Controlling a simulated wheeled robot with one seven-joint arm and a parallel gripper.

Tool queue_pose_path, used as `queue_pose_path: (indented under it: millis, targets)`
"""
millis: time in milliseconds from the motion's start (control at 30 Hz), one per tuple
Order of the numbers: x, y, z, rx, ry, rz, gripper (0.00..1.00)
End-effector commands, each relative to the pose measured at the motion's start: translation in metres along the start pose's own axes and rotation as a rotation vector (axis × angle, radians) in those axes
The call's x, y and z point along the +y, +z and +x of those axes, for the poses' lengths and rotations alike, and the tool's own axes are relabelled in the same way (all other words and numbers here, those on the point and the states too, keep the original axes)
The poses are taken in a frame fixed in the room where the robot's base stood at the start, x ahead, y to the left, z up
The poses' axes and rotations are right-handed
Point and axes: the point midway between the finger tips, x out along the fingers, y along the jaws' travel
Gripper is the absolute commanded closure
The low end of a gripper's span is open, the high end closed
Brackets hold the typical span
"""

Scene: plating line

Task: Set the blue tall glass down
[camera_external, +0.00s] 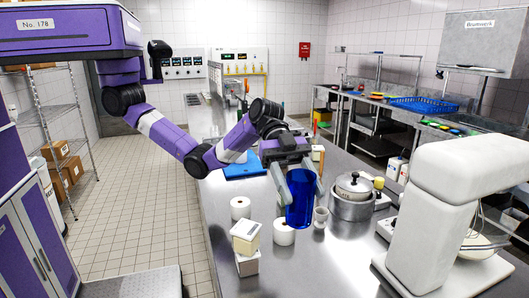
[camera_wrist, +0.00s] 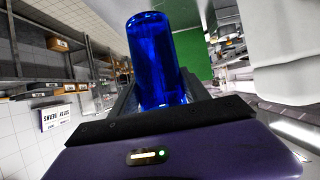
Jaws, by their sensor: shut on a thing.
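The blue tall glass (camera_external: 300,199) is deep blue and see-through. My gripper (camera_external: 299,186) is shut around it over the steel counter (camera_external: 345,258). In the wrist view the glass (camera_wrist: 155,60) stands up between the fingers, whose tips are mostly hidden behind it. In the external view the glass looks upright. I cannot tell whether its base touches the counter or hangs just above it.
White paper rolls (camera_external: 283,233) and stacked small boxes (camera_external: 246,236) stand just left of the glass. A small cup (camera_external: 321,217) and a lidded pot (camera_external: 351,203) stand right. A large white mixer (camera_external: 432,220) fills the right front. A blue board (camera_external: 243,168) lies behind.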

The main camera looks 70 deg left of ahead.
Motion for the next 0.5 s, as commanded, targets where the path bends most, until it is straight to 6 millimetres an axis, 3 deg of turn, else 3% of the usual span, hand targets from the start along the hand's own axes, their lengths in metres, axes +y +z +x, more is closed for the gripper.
queue_pose_path:
  millis: [267, 367, 500]
  targets:
    - [-0.006, -0.004, -0.007, 0.001, -0.008, -0.003, 0.95]
    - [-0.022, 0.002, -0.018, 0.001, -0.033, -0.016, 0.95]
    - [-0.065, 0.020, -0.049, 0.001, -0.101, -0.050, 0.95]
